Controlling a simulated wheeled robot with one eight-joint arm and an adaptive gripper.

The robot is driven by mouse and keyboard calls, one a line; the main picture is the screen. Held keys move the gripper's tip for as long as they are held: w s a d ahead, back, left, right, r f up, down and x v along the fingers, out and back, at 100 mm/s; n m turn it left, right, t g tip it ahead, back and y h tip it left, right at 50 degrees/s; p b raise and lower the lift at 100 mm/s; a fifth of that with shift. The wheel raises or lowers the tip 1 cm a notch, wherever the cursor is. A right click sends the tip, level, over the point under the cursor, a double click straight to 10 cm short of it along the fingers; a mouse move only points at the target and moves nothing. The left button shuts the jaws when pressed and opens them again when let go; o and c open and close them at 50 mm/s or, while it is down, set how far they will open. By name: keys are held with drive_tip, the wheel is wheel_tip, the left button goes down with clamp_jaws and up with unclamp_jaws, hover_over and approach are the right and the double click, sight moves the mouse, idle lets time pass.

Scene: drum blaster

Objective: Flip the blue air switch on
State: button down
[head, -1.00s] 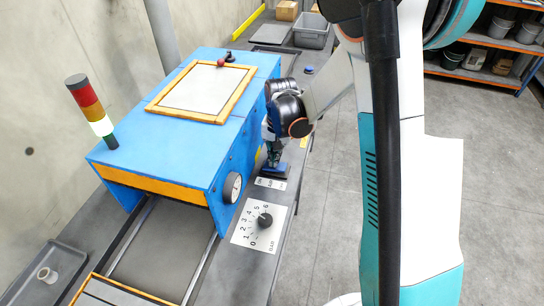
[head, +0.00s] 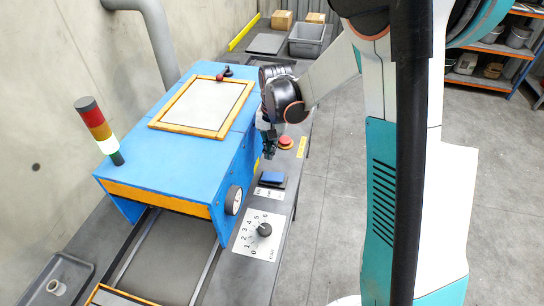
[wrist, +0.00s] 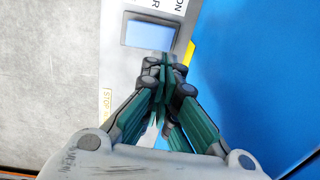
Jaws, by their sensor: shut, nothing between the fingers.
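The blue air switch (head: 272,178) is a blue rocker in a dark housing on the grey ledge beside the blue machine. It also shows in the wrist view (wrist: 150,36), paler blue, below partly cut-off lettering that includes "ON". I cannot tell which way the rocker is tilted. My gripper (head: 270,155) is shut and empty, pointing down, above the ledge and a little behind the switch. In the wrist view the closed green-sided fingers (wrist: 165,66) end close to the switch's lower right edge in the picture, apparently apart from it.
The blue machine (head: 175,163) stands directly left of my gripper. A red button (head: 286,141) sits behind the switch. A dial plate (head: 258,236) with a black knob lies in front, with a labelled strip between. A signal tower (head: 98,129) stands at left.

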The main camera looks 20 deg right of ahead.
drive_tip(key=shift+w+a+r+p, duration=0.1)
drive_tip(key=shift+a+r+p, duration=0.1)
drive_tip(key=shift+r, duration=0.7)
drive_tip(key=shift+w+a+r+p, duration=0.1)
drive_tip(key=shift+r+p, duration=0.15)
drive_tip(key=shift+r, duration=0.6)
drive_tip(key=shift+w+a+r+p, duration=0.1)
drive_tip(key=shift+a+r+p, duration=0.1)
drive_tip(key=shift+r, duration=0.7)
drive_tip(key=shift+d, duration=0.1)
drive_tip(key=s+r+n+t, duration=0.3)
drive_tip(key=s+r, duration=0.7)
drive_tip(key=r, duration=0.1)
drive_tip(key=s+r+n+t, duration=0.2)
drive_tip(key=s+n+t, duration=0.1)
drive_tip(key=s, duration=1)
drive_tip(key=shift+s+a+r+n+t+h, duration=0.2)
drive_tip(key=shift+s+a+n+t+h, duration=0.1)
drive_tip(key=shift+n+t, duration=0.1)
